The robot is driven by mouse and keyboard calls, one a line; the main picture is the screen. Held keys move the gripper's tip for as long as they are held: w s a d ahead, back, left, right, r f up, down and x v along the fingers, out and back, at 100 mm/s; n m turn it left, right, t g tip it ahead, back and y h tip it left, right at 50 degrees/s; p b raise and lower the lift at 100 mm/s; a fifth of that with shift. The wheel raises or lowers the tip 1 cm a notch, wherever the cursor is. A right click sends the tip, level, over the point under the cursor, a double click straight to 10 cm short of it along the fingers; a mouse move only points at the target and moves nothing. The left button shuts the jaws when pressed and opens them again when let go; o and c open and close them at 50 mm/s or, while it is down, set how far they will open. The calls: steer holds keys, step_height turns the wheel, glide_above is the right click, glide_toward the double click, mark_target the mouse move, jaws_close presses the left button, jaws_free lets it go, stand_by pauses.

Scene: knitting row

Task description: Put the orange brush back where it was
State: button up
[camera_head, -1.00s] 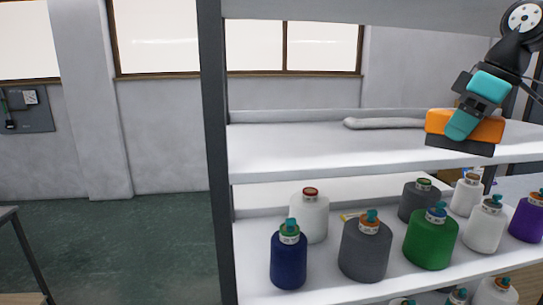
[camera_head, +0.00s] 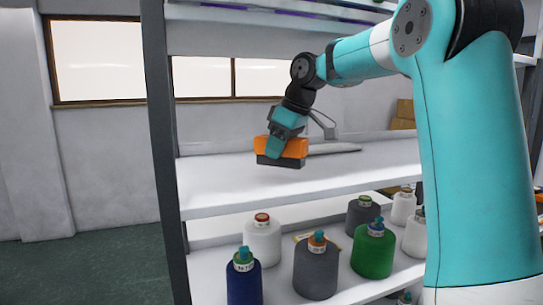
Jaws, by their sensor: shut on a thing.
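The orange brush (camera_head: 294,147), an orange block with a dark underside, is in my gripper (camera_head: 275,147). My gripper is shut on it, with a teal finger across its near face. The brush is nearly level, over the left part of the white upper shelf (camera_head: 240,192). I cannot tell whether its underside touches the shelf or hangs just above it. The far finger is hidden.
A long pale grey thing (camera_head: 338,149) lies on the shelf behind the brush, partly hidden. A dark post (camera_head: 163,130) bounds the shelf at left. Several yarn cones, including a green one (camera_head: 373,252), stand below. The shelf's front is clear.

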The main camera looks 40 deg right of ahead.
mark_target(272, 161)
steer(key=shift+w+a, duration=0.2)
steer(key=shift+w, duration=0.1)
steer(key=x, duration=0.2)
steer(key=shift+w+a+f, duration=0.1)
steer(key=shift+w+f, duration=0.05)
steer(key=shift+f, duration=0.7)
steer(key=shift+f, duration=0.1)
steer(key=o, duration=0.8)
steer(key=shift+o, duration=0.2)
